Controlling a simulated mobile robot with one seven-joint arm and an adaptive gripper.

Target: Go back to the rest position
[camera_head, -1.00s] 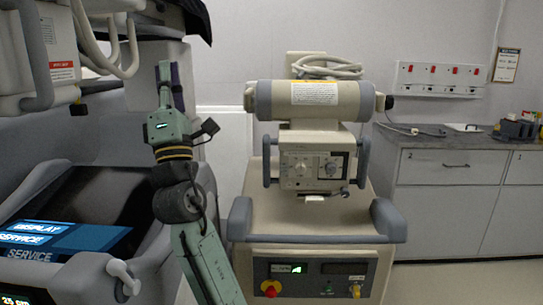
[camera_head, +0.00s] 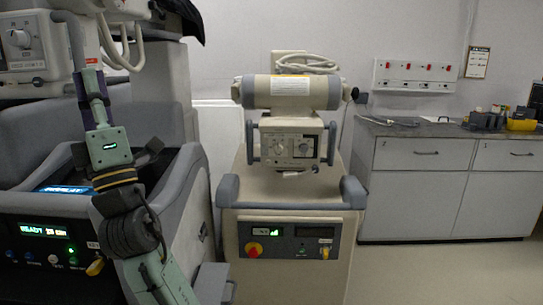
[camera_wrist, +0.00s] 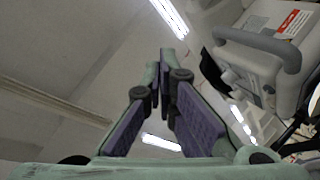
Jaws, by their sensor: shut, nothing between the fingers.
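My gripper (camera_head: 90,66) points upward at the left of the head view, held by my green arm in front of the left cart. In the wrist view my gripper (camera_wrist: 167,56) shows its two green and purple fingers leaning together at the tips. It is shut and I see nothing between the fingers. The wrist camera looks up past the fingers at the ceiling and its lights.
A large grey cart (camera_head: 200,180) stands close behind my arm at left. A beige machine cart (camera_head: 290,275) with a horizontal cylinder stands in the middle. A cabinet (camera_head: 420,205) lines the right wall. The floor (camera_head: 440,272) at lower right is clear.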

